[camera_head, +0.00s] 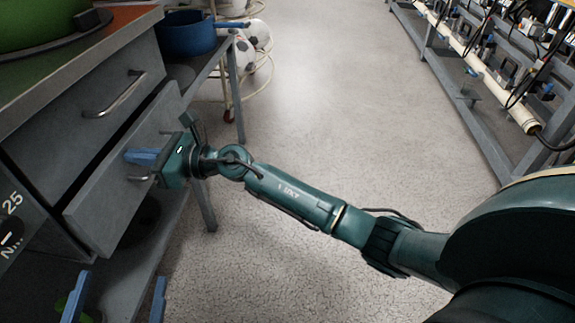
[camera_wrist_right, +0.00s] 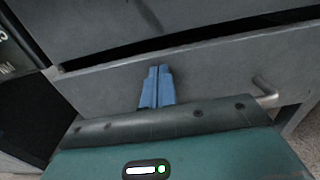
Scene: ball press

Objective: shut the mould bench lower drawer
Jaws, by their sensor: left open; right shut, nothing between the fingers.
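The mould bench lower drawer (camera_head: 105,200) stands partly open at the left of the head view. Its grey front also fills the middle of the right wrist view (camera_wrist_right: 215,68), with a dark gap above it. Its bar handle (camera_wrist_right: 265,92) is right of my fingers there. My right gripper (camera_head: 140,157) is shut and empty, its blue fingers side by side against or just in front of the drawer front; contact is not certain. The fingers also show in the right wrist view (camera_wrist_right: 157,85). My left gripper (camera_head: 115,298) is open and empty at the lower left, only its fingertips showing.
The upper drawer (camera_head: 85,115) with its handle looks shut. A blue pot (camera_head: 187,35) stands on a low shelf beyond the bench, near a rack of balls (camera_head: 258,35). Long shelving (camera_head: 470,100) runs along the right. The floor between is clear.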

